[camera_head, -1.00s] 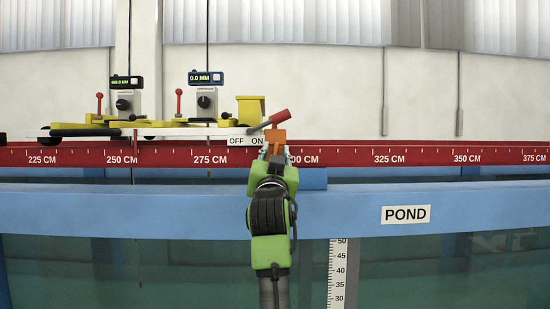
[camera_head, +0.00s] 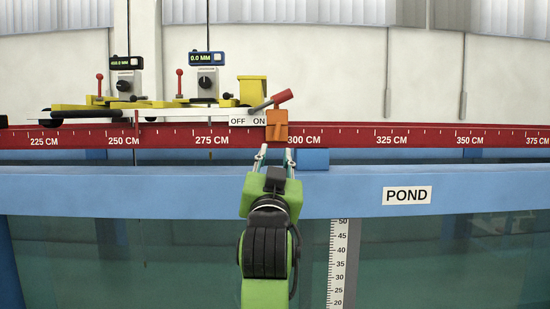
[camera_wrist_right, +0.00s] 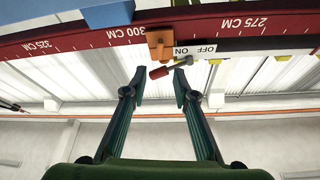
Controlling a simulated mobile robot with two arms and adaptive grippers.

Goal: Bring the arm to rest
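My right gripper (camera_head: 275,152) is green and points away from me, just below and in front of an orange block (camera_head: 277,125) on the red rail. In the right wrist view its two fingers (camera_wrist_right: 158,82) are spread apart with nothing between them. A lever with a red handle (camera_head: 282,96) stands tilted to the right above the OFF/ON plate (camera_head: 247,120). It also shows in the right wrist view (camera_wrist_right: 160,72), beyond the fingertips and apart from them. My left gripper is in neither view.
The red scale rail (camera_head: 400,137) runs across the flume. A blue beam (camera_head: 340,195) with a POND label (camera_head: 407,195) lies in front. A yellow carriage (camera_head: 180,103) carries two digital displays. A white vertical ruler (camera_head: 338,265) stands on the glass. Open room lies in front of the beam.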

